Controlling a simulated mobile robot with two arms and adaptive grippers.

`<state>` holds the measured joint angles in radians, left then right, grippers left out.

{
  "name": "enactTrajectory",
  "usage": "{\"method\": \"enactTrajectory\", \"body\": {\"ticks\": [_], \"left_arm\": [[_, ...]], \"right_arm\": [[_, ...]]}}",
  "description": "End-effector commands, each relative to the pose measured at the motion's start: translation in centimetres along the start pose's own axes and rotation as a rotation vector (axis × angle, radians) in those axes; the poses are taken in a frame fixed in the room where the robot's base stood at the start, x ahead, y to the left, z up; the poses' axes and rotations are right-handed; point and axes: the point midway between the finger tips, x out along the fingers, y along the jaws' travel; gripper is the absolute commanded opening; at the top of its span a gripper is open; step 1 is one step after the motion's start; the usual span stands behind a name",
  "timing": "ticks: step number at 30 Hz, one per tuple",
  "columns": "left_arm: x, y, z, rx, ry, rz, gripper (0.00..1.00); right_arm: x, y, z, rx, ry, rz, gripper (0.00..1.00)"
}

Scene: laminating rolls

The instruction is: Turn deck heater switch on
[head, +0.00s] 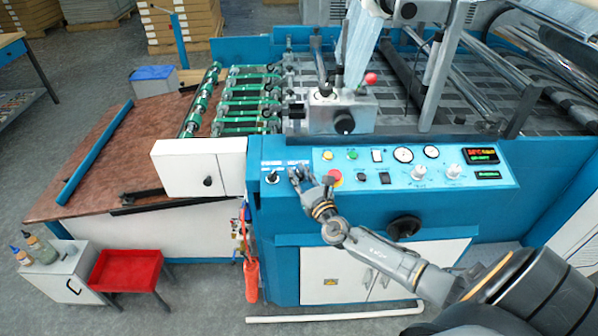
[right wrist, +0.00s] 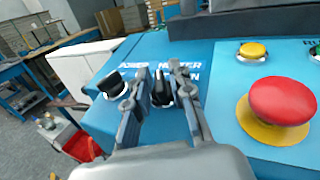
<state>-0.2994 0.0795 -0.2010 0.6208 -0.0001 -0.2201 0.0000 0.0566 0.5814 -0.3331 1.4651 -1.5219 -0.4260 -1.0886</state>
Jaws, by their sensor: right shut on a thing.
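The blue control panel (head: 400,171) runs along the machine's front. My right gripper (head: 298,173) is at the panel's left end; its fingers (right wrist: 163,80) also show in the right wrist view. They are shut on a small black switch (right wrist: 160,88), one finger on either side of it. White lettering above it is partly hidden; "HEATER" seems readable. A second black switch on a white round base (right wrist: 114,87) stands to its left, apart from the fingers, and also shows in the head view (head: 272,177). My left gripper is not in view.
A big red mushroom button (right wrist: 282,100) on a yellow base is close to the right of my fingers. A yellow button (right wrist: 253,50) is above it. Dials and red and green displays (head: 481,155) lie further right. A white box (head: 190,168) juts out at the left.

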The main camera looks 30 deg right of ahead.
Motion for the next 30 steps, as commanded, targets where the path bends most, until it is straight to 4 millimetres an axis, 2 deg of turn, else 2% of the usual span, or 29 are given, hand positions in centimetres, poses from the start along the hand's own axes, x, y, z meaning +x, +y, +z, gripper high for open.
{"method": "enactTrajectory", "body": {"ticks": [1, 4, 11, 21, 30], "left_arm": [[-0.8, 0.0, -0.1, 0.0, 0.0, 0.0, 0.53], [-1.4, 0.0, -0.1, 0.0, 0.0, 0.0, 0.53], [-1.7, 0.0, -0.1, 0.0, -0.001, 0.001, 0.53], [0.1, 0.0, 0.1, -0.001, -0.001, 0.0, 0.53], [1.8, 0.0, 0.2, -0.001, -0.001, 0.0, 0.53]], "right_arm": [[0.0, 0.2, 0.3, 0.012, 0.003, -0.031, 0.0], [0.0, 0.2, 0.3, 0.029, 0.003, -0.108, 0.0], [0.0, 0.3, -0.1, 0.069, 0.004, -0.319, 0.0], [0.1, 0.4, -0.4, 0.126, 0.003, -0.625, 0.0], [0.1, 0.3, -0.3, 0.161, 0.003, -0.824, 0.0]]}}
